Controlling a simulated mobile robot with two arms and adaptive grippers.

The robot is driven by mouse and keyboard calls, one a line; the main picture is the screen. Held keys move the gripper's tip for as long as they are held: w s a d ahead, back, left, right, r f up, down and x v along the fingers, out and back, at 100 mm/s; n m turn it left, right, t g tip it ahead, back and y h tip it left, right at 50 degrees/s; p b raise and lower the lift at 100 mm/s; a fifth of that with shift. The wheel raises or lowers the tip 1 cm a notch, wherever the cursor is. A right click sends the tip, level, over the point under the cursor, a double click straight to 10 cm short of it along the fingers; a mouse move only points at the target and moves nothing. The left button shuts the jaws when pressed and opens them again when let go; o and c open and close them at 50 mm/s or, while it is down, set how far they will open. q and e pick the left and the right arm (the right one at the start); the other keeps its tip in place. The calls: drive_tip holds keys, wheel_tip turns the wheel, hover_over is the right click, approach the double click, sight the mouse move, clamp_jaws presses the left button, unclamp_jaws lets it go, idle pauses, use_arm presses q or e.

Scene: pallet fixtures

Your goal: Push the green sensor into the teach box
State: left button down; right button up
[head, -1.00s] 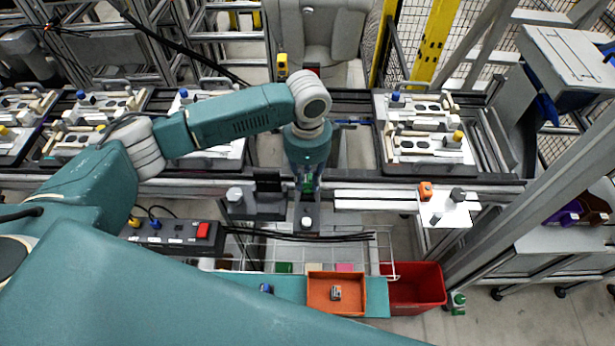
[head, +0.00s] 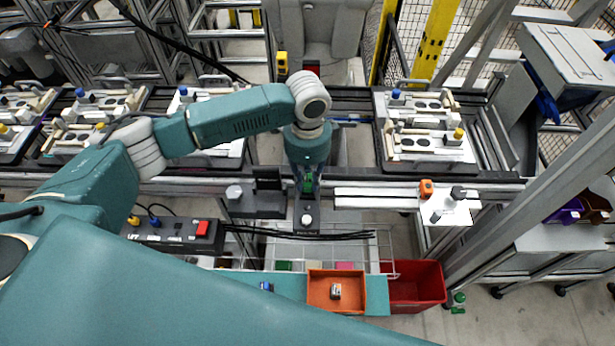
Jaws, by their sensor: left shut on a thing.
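My left arm reaches in from the left, and its gripper (head: 308,188) points down at the front edge of the conveyor. It is shut on the green sensor (head: 308,183), of which only a small green part shows between the fingers. The narrow dark box under and in front of the gripper, with a pale round knob, looks like the teach box (head: 306,228). The fingers hide its far end, so I cannot tell how deep the sensor sits in it. My right gripper is not in view.
A black fixture (head: 268,198) stands close left of the gripper. A white plate (head: 449,208) with an orange part is to the right. An orange tray (head: 336,291) and a red bin (head: 416,287) are in front. Pallets with fixtures (head: 425,128) lie on the conveyor.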

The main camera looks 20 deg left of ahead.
sight(308, 177)
use_arm(q)
drive_tip(key=shift+s+f, duration=0.1)
drive_tip(key=shift+f, duration=0.55)
idle(0.4)
drive_tip(key=c, duration=1.4)
unclamp_jaws()
drive_tip(key=shift+c, duration=0.2)
drive_tip(key=shift+r, duration=0.2)
wheel_tip(308, 177, up, 12)
drive_tip(key=shift+f, duration=0.2)
